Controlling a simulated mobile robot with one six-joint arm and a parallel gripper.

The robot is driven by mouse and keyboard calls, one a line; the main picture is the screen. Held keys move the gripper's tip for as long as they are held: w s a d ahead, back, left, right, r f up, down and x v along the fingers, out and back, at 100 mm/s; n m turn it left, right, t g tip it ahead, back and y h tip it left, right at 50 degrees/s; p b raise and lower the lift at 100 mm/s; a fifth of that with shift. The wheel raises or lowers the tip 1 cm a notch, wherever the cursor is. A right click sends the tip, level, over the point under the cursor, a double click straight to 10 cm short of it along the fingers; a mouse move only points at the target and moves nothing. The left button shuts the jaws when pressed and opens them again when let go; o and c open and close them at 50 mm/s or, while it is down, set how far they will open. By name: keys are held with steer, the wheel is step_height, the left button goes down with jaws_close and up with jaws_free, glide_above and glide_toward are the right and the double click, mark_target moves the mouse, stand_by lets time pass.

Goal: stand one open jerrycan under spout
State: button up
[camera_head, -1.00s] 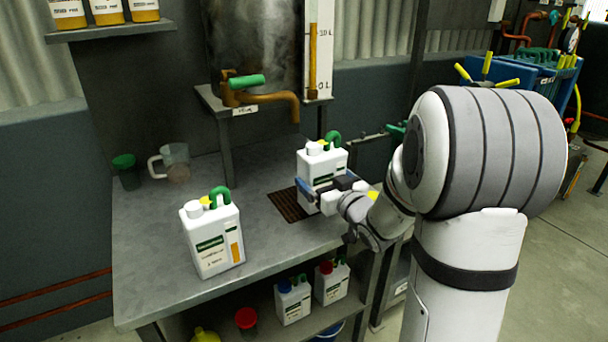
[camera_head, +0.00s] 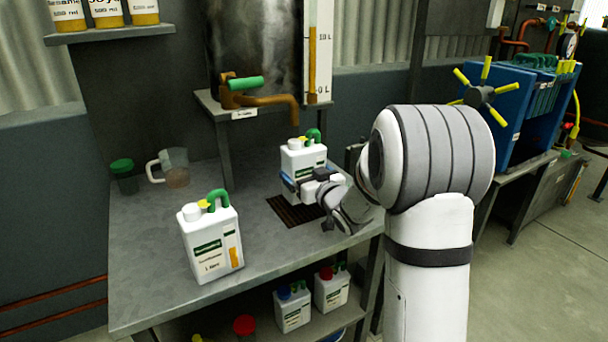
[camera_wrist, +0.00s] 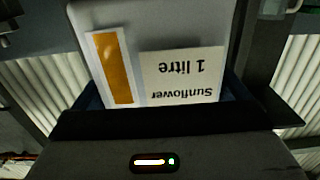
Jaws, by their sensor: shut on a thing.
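My gripper (camera_head: 310,187) is shut on a white jerrycan (camera_head: 304,162) with a green handle. It is upright over the dark drain grate (camera_head: 283,209), its white neck just below the end of the brass spout (camera_head: 293,115). I cannot tell whether its base touches the grate. No coloured cap shows on its neck. In the wrist view the held jerrycan (camera_wrist: 150,30) shows an upside-down label reading Sunflower, 1 litre, and an amber level strip. A second white jerrycan (camera_head: 211,240), with a similar white neck, stands at the front left of the bench.
The spout has a green tap handle (camera_head: 246,83). Jerrycans with blue (camera_head: 292,311) and red caps (camera_head: 331,288) stand on the shelf below. The bench (camera_head: 145,262) is clear left of the second jerrycan.

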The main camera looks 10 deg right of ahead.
steer(key=shift+f+b, duration=0.3)
steer(key=shift+b, duration=0.15)
steer(key=shift+s+f, duration=0.1)
